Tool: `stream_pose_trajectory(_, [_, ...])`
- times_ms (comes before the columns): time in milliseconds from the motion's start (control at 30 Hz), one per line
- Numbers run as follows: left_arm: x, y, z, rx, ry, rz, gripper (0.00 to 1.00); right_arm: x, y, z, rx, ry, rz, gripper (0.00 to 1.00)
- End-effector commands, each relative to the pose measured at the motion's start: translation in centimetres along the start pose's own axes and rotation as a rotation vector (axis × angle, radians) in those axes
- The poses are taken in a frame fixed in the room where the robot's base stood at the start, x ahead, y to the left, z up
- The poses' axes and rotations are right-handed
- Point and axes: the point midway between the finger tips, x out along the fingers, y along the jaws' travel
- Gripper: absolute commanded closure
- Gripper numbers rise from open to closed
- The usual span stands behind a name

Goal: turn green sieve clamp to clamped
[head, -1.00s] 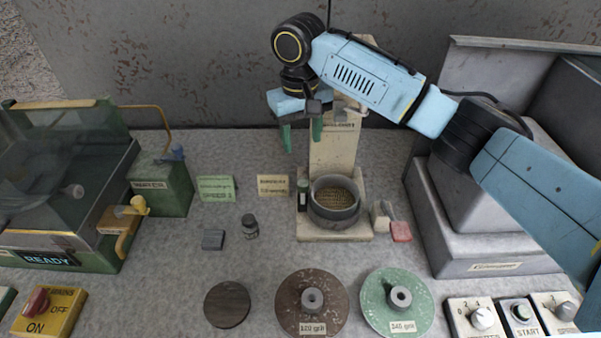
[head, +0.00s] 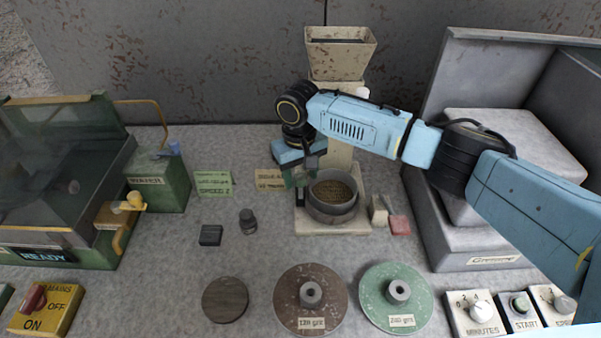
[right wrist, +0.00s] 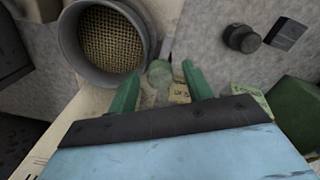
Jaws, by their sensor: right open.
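The green sieve clamp (right wrist: 160,73) shows in the right wrist view as a small round green knob beside the sieve (right wrist: 105,42). In the head view my gripper mostly hides it, at the left side of the sieve (head: 333,212). My right gripper (head: 299,178) points down over the clamp with its green fingers apart. In the right wrist view the knob lies between the fingertips in the picture, with nothing held. I cannot tell whether the fingers are level with it. My left gripper is not in view.
The sieve stands on a pale base below a hopper (head: 340,50). A red-ended brush (head: 399,224) lies to its right. Dark weights (head: 248,222) stand to the left. Grit discs (head: 311,300) lie in front, and a grey machine (head: 490,245) stands at right.

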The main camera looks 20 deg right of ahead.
Motion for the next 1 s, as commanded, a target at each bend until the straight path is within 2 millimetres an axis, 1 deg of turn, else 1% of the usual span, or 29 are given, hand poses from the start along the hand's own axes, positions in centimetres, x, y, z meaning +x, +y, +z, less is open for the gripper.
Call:
stream_pose_trajectory(100, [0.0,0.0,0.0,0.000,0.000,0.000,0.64,0.0,0.0,0.0,0.000,0.000,0.000,0.50])
stream_pose_trajectory(133, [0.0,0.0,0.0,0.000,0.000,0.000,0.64,0.0,0.0,0.0,0.000,0.000,0.000,0.52])
stream_pose_trajectory(400, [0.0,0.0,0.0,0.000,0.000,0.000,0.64,0.0,0.0,0.0,0.000,0.000,0.000,0.88])
stream_pose_trajectory(467, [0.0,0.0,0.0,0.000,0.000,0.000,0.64,-0.1,0.0,0.0,0.000,0.000,0.000,0.94])
stream_pose_trajectory(633, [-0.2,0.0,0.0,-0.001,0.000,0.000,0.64,-0.1,0.0,0.0,-0.008,0.000,0.000,0.94])
stream_pose_trajectory(767, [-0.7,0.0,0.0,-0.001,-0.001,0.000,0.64,-0.2,0.0,0.0,-0.038,0.000,-0.001,0.94])
stream_pose_trajectory(1000, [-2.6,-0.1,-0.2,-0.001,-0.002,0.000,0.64,-0.4,0.0,0.0,-0.175,0.003,-0.002,0.94])
